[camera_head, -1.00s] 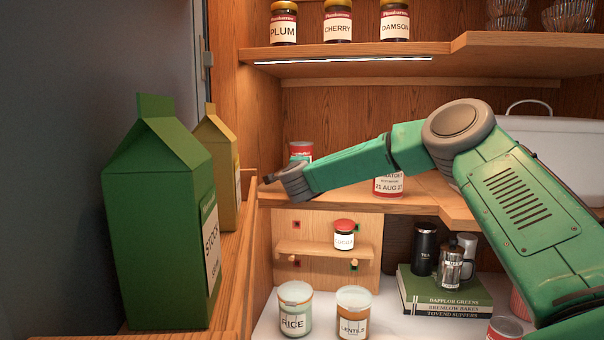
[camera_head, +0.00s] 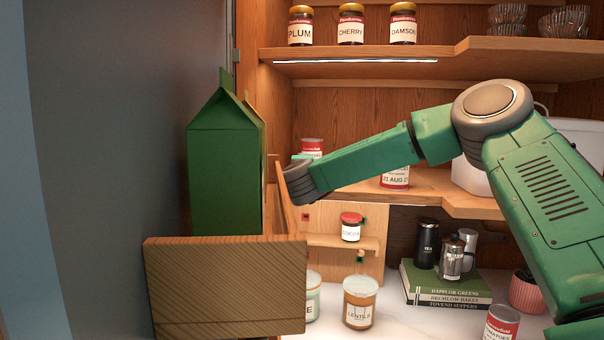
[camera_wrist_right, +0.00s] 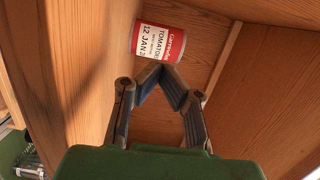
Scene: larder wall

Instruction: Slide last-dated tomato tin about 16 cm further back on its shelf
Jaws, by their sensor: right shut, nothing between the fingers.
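A red and white tomato tin (camera_wrist_right: 160,42) shows in the right wrist view, its label reading 12 JAN with the year cut off. My right gripper (camera_wrist_right: 157,70) is shut and empty, its fingertips together at the tin's near edge; I cannot tell whether they touch it. In the head view a tin (camera_head: 312,147) stands on the middle shelf (camera_head: 450,200), partly behind my right arm. Another tin (camera_head: 396,177), dated 21 AUG, stands right of it, its top hidden by my forearm. My left gripper is out of view.
A door rack (camera_head: 225,287) holding a green carton (camera_head: 224,170) stands close on the left, near my right wrist. Jars (camera_head: 350,25) line the shelf above. Below are a cocoa jar (camera_head: 351,228), books (camera_head: 445,285) and another tin (camera_head: 502,324).

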